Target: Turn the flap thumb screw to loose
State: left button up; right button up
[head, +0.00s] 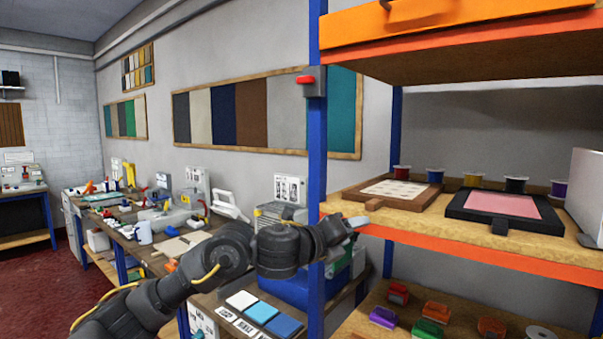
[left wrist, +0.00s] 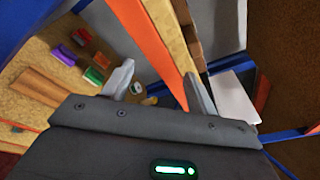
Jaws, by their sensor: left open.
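I cannot make out a flap or its thumb screw for certain in either view. My left gripper (head: 352,224) is at the left front corner of the middle shelf, just right of the blue post, and partly turned from the head camera. In the left wrist view its two grey fingers (left wrist: 160,88) are spread apart with nothing held between them. The orange shelf edge (left wrist: 152,40) runs past behind the gap between the fingers. A grey box with a red knob (head: 306,80) is on the blue post, above my gripper. My right gripper is not in view.
A brown frame (head: 355,195) and a black frame (head: 460,215) lie on the middle shelf, with several small jars behind. Several coloured blocks (head: 398,293) sit on the lower shelf. The blue post (head: 318,130) stands close to my arm. A cluttered bench (head: 130,238) is at left.

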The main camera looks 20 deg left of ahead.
pick_arm(q)
jog(key=a+r+m+t, duration=0.1)
jog(key=a+r+m, duration=0.2)
jog(key=r, duration=0.5)
jog(key=a+r+m, duration=0.2)
jog(key=a+r, duration=0.1)
jog(key=r, duration=0.6)
jog(key=m+t+y, duration=0.1)
jog(key=m+y, duration=0.1)
jog(key=m, duration=0.1)
send_near(303, 79)
jog(key=p+x, duration=0.5)
jog(key=x, duration=0.3)
jog(key=shift+r, duration=0.15)
jog(key=shift+w+d+p, duration=0.25)
jog(key=shift+w+p, duration=0.05)
jog(key=shift+w, duration=0.35)
jog(key=c, duration=1)
